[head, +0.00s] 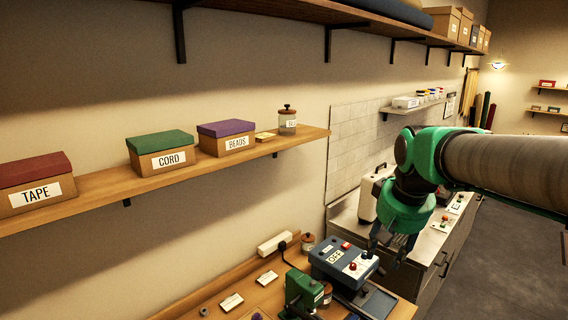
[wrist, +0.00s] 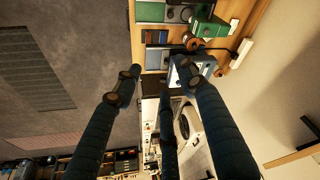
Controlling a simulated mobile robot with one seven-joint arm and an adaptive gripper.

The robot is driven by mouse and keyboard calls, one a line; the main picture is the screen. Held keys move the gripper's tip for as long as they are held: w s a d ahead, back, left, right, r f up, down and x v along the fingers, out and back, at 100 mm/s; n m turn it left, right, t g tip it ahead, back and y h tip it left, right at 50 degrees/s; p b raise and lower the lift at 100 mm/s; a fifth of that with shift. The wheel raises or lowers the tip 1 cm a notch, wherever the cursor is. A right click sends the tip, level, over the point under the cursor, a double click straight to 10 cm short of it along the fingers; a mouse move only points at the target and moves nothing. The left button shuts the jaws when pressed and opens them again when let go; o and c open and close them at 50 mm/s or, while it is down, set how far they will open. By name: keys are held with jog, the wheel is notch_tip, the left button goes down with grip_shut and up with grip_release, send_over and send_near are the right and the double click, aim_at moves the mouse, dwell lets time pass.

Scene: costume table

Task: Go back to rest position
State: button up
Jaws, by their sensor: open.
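My gripper (head: 388,250) is at the end of my green arm at the right of the head view. Its fingers point down, above and beside a blue device (head: 340,258) with a red knob on the workbench. In the wrist view my gripper (wrist: 155,75) has its dark fingers spread apart, with nothing held between them. The blue device also shows in the wrist view (wrist: 204,60), partly hidden behind the fingers. I cannot tell the exact gap between fingertips and device.
A green machine (head: 303,290) stands left of the blue device on the wooden workbench (head: 212,299). A shelf (head: 230,155) above holds labelled boxes and a jar. A counter (head: 425,245) with a white appliance (head: 368,195) lies behind my gripper. Grey floor (head: 510,260) at right is open.

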jog(key=s+f+b, duration=0.1)
jog(key=s+f, duration=0.2)
jog(key=s, duration=0.4)
jog(key=s+a+f+t+b, duration=0.1)
jog(key=s+f, duration=0.3)
jog(key=s, duration=0.4)
jog(key=s+a+f+b, duration=0.1)
jog(key=s+f, duration=0.3)
jog(key=s, duration=0.4)
jog(key=shift+a+f+t+b, duration=0.2)
jog(key=shift+t+b, duration=0.2)
jog(key=shift+b, duration=0.35)
jog(key=shift+r, duration=0.15)
dwell(1.0)
